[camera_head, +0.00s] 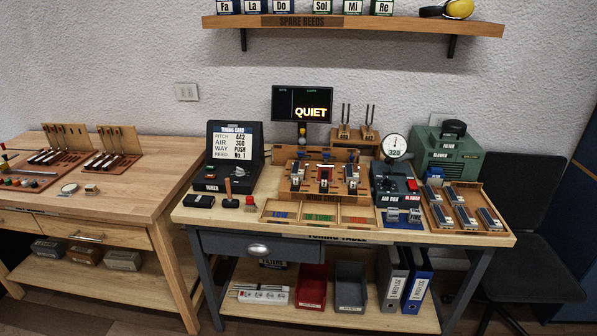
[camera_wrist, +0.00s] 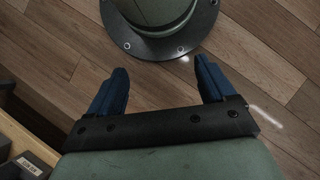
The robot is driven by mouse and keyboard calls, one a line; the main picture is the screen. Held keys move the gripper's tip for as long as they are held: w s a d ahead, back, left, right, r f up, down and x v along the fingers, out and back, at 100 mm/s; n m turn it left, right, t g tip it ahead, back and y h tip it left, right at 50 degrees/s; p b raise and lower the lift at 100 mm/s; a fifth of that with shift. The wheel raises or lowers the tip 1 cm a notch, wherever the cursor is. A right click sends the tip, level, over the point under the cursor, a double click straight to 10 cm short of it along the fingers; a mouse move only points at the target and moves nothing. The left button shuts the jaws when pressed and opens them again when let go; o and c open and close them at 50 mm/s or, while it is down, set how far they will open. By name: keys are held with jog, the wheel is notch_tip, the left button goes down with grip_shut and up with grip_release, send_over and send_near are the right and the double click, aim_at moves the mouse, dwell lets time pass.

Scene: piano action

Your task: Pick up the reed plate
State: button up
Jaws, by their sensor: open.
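No piece is labelled as a reed plate. Several narrow grey plates (camera_head: 466,216) lie in a wooden tray (camera_head: 437,224) at the right end of the tuning table, and could be reed plates. A wooden wind chest (camera_head: 321,198) mid-table carries several upright metal pieces, too small to make out fully. My gripper (camera_wrist: 160,82) shows only in the wrist view. Its two blue fingers are wide apart with nothing between them. The head view does not show my gripper.
A blue-grey air box (camera_head: 395,185) with a round gauge and red button stands beside the wind chest. A green blower (camera_head: 447,150) is behind it. A screen (camera_head: 303,103) reads QUIET. A shelf (camera_head: 352,24) hangs above. A second bench (camera_head: 100,190) stands left.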

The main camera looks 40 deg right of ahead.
jog(key=w+d+r+m+t, duration=0.25)
jog(key=w+d+r, duration=0.35)
jog(key=w+r, duration=0.5)
jog(key=w+d+r+m+t, duration=0.1)
jog(key=w+d+r+t, duration=0.35)
jog(key=w, duration=0.95)
jog(key=w+d+r+m+t+h, duration=0.1)
jog(key=w+d+r, duration=0.3)
jog(key=d+r, duration=0.55)
jog(key=w+d+r+m+t, duration=0.1)
jog(key=w+d+r, duration=0.3)
jog(key=r, duration=1)
jog(key=w+d+r+m+t+h, duration=0.15)
jog(key=w+d+r, duration=0.25)
jog(key=d+r, duration=0.55)
jog(key=w+d+r+m+g, duration=0.1)
jog(key=w+d+r, duration=1.2)
jog(key=d, duration=0.2)
send_over(299, 165)
jog(key=s, duration=0.2)
jog(key=shift+h, duration=0.45)
jog(key=f, duration=0.5)
jog(key=a+f, duration=0.1)
jog(key=f, duration=0.2)
jog(key=shift+w, duration=0.15)
jog(key=shift+a+x, duration=0.15)
jog(key=shift+x, duration=1.15)
jog(key=shift+a+x, duration=0.15)
jog(key=shift+x, duration=1.1)
jog(key=shift+f, duration=0.35)
